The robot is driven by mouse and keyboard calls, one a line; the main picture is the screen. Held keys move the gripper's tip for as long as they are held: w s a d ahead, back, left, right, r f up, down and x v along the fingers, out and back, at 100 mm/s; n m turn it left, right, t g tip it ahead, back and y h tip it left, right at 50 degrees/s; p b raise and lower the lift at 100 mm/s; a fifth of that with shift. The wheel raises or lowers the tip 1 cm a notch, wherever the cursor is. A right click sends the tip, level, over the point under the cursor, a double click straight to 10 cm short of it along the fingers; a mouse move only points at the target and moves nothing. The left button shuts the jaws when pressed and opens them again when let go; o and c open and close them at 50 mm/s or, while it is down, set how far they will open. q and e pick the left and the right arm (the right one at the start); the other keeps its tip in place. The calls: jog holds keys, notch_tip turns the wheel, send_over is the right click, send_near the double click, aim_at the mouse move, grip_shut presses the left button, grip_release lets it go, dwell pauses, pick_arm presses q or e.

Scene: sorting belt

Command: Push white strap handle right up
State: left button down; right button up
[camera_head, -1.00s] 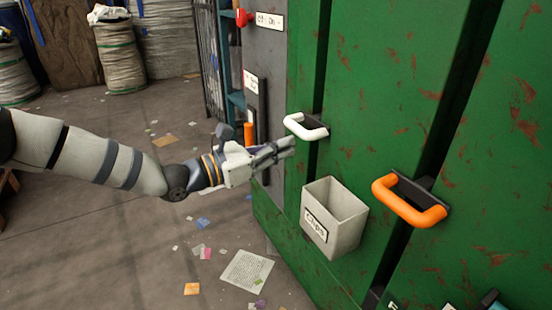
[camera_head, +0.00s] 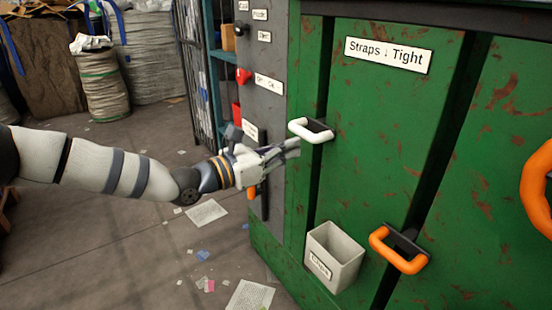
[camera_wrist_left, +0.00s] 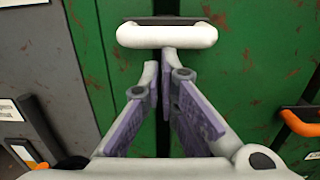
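The white strap handle (camera_head: 311,131) is a U-shaped grip on a dark mount on the green cabinet (camera_head: 370,120). My left gripper (camera_head: 296,148) is just below it, fingers pointing at the cabinet. In the left wrist view, the handle (camera_wrist_left: 166,37) lies level across the top. The gripper's fingertips (camera_wrist_left: 160,66) come together right under its bar, with nothing between them. They look shut. I cannot tell for sure whether they touch the bar. My right gripper is not in view.
A grey bin (camera_head: 335,256) hangs below the handle. An orange handle (camera_head: 400,250) is lower right, and another (camera_head: 538,188) is at the right edge. A sign (camera_head: 388,55) reads "Straps ↓ Tight". A grey panel (camera_head: 265,60) with knobs stands left. Scraps litter the floor.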

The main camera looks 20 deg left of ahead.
pick_arm(q)
notch_tip(320, 180, up, 15)
jog(key=p, duration=0.9)
jog(key=shift+r, duration=0.15)
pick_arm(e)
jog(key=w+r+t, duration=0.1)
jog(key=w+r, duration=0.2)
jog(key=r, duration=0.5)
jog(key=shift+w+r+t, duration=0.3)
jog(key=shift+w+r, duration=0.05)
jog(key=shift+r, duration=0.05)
pick_arm(q)
jog(key=shift+d, duration=0.1)
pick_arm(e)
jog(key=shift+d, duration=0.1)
pick_arm(q)
jog(key=s+a+f+b, duration=0.1)
jog(key=s+a+f, duration=0.3)
jog(key=s+a, duration=0.2)
jog(key=s, duration=0.2)
jog(key=shift+s+a+f, duration=0.3)
jog(key=shift+a, duration=0.05)
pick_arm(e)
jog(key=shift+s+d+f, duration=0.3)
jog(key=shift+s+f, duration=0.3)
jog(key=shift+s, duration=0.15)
